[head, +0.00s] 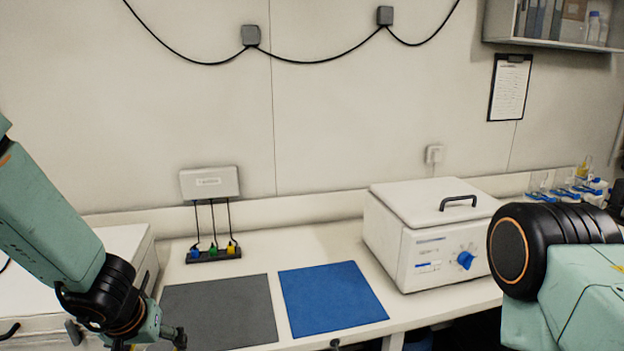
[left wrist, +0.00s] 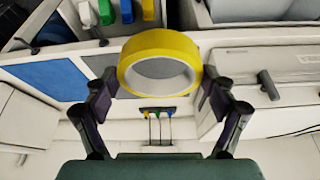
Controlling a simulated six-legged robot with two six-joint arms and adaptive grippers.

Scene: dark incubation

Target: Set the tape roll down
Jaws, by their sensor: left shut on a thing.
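A yellow tape roll (left wrist: 160,43) with a pale inner ring is held between the two fingers of my left gripper (left wrist: 158,85) in the left wrist view. The blue mat (head: 332,298) lies to the right of the grey mat and is bare. My right arm shows at the right of the head view, but its gripper is out of view.
A white lidded device (head: 420,215) with a blue knob stands right of the mats. A black strip with coloured plugs (head: 213,255) lies behind the grey mat, wired to a white wall box (head: 209,183). Blue-based glassware (head: 565,190) stands at the far right.

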